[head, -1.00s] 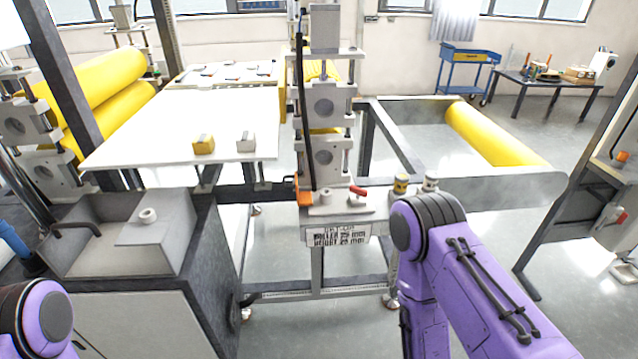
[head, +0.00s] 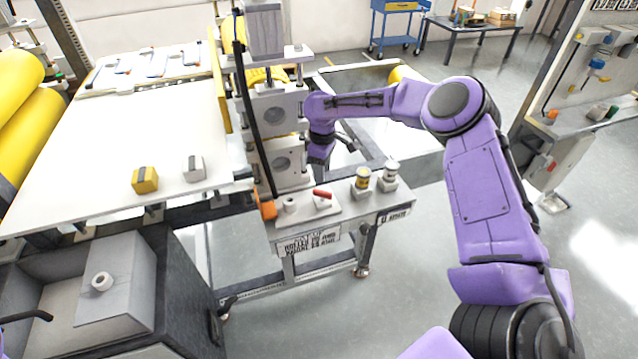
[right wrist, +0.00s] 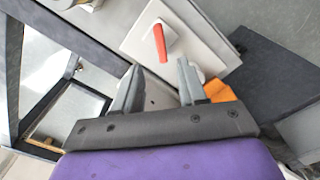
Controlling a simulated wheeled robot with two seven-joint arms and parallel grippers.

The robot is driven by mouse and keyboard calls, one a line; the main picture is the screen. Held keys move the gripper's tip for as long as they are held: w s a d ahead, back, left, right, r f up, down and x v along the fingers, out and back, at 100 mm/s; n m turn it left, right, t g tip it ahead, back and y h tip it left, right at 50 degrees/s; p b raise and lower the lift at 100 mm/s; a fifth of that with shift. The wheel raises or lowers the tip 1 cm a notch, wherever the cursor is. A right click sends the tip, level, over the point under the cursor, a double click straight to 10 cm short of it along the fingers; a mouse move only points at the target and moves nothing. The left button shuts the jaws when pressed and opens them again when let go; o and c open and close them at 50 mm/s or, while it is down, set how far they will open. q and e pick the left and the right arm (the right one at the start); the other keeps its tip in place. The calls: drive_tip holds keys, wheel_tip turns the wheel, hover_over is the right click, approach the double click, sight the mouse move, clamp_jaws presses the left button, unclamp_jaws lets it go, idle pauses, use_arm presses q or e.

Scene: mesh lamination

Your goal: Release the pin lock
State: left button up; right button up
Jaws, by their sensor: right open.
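A red handle (head: 322,193), which looks like the pin lock, sits on a pale plate (head: 327,207) on the front ledge of the roller stand. In the right wrist view the red handle (right wrist: 160,43) lies just beyond my fingertips. My right gripper (right wrist: 158,66) is open and empty, its two grey fingers spread, with the handle apart from them. In the head view my right wrist is above and behind the ledge, by the roller stand, and its fingers are hard to make out. My left gripper is not in view.
An orange part (head: 265,210) and a white knob (head: 290,204) are left of the handle. A yellow-topped button (head: 362,180) and a pale one (head: 390,172) stand right of it. The upright roller stand (head: 277,150) rises behind; a white table (head: 150,130) is left.

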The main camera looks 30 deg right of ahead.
sight(323, 191)
wheel_tip(323, 191, down, 7)
drive_tip(key=shift+d+p, duration=0.15)
drive_tip(key=shift+p, duration=0.75)
drive_tip(key=shift+f, duration=0.6)
drive_tip(key=shift+s, duration=0.1)
clamp_jaws()
